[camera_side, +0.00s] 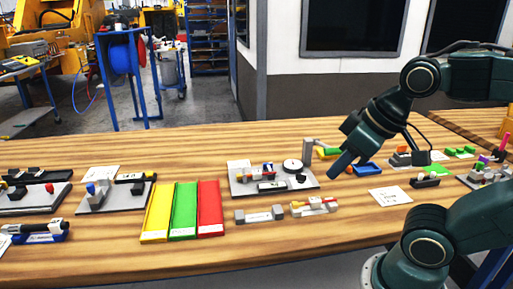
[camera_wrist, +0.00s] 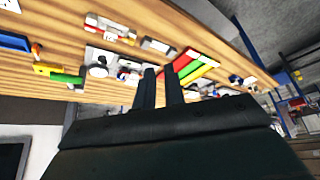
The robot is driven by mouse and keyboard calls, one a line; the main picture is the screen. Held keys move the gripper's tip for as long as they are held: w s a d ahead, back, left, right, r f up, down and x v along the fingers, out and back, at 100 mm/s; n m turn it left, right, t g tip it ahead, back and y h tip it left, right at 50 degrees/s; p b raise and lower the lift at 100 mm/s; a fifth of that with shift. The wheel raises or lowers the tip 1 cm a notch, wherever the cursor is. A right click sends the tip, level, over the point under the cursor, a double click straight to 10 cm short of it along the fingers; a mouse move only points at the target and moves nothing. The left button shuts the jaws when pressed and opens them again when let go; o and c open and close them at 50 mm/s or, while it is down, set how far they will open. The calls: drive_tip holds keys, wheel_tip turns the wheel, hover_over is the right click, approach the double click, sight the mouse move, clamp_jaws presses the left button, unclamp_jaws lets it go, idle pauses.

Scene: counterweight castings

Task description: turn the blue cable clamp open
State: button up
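A grey plate (camera_side: 245,186) in the middle of the table carries small parts. Among them is a small blue piece (camera_side: 268,168) beside a red one, perhaps the blue cable clamp; it is too small to tell its shape or position. My gripper (camera_side: 338,170) is to the right of this plate, above the table, pointing down and left. In the wrist view my gripper (camera_wrist: 161,82) shows two dark fingers with a narrow gap and nothing between them. The plate's parts, with a white round disc (camera_wrist: 98,71), lie left of the fingers there.
Yellow, green (camera_side: 184,212) and red trays lie left of the plate. Grey blocks (camera_side: 259,215) and a red-yellow part (camera_side: 314,206) lie in front. A blue tray (camera_side: 368,169) and white card (camera_side: 390,196) are at right. Another plate with a blue knob (camera_side: 91,188) stands left.

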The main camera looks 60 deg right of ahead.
drive_tip(key=o, duration=0.7)
drive_tip(key=shift+w+r, duration=0.2)
drive_tip(key=shift+w, duration=0.05)
drive_tip(key=shift+o, duration=0.5)
drive_tip(key=w+d+r+m+g, duration=0.1)
drive_tip(key=w+d+r+m, duration=0.1)
drive_tip(key=w, duration=0.5)
drive_tip(key=shift+w+d+r, duration=0.2)
drive_tip(key=shift+d+r, duration=0.2)
drive_tip(key=shift+r, duration=0.2)
drive_tip(key=m+g, duration=0.5)
drive_tip(key=m, duration=0.2)
hover_over(269, 169)
drive_tip(key=w+d, duration=0.2)
drive_tip(key=d, duration=0.1)
wheel_tip(269, 169, down, 8)
drive_tip(key=shift+w+f, duration=0.2)
drive_tip(key=shift+f, duration=0.25)
drive_tip(key=shift+f, duration=0.1)
wheel_tip(269, 169, down, 14)
drive_tip(key=shift+r, duration=0.2)
